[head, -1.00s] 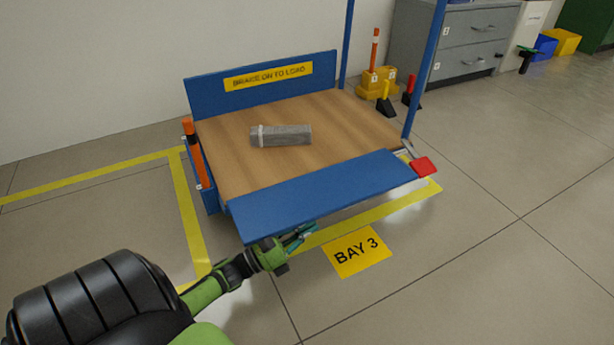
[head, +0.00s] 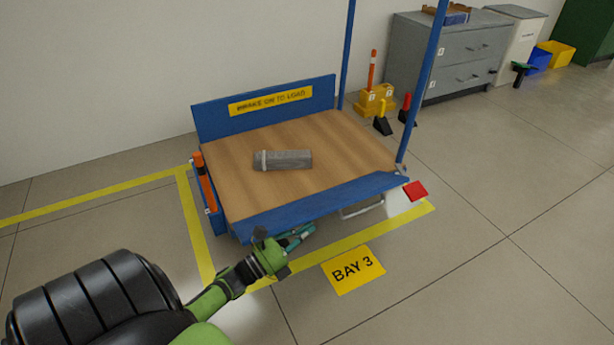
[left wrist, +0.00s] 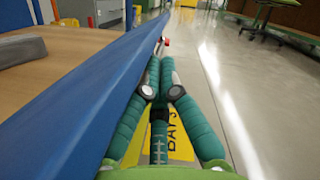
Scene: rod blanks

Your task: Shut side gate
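The blue side gate (head: 320,207) runs along the near edge of the cart's wooden bed (head: 335,145). It is tilted partway up and shows as a narrow strip in the head view. In the left wrist view the gate (left wrist: 95,100) slants along the left. My left gripper (head: 305,232) is low at the gate's outer side, near its left half. Its teal fingers (left wrist: 160,62) come together at the tips with nothing between them. I cannot tell whether they touch the gate. My right gripper is not in view.
A grey block (head: 288,159) lies on the bed. The far blue panel (head: 262,103) stands upright. A red pedal (head: 415,190) is by the cart's right corner and an orange handle (head: 204,182) at its left. The floor around the BAY 3 sign (head: 352,268) is clear.

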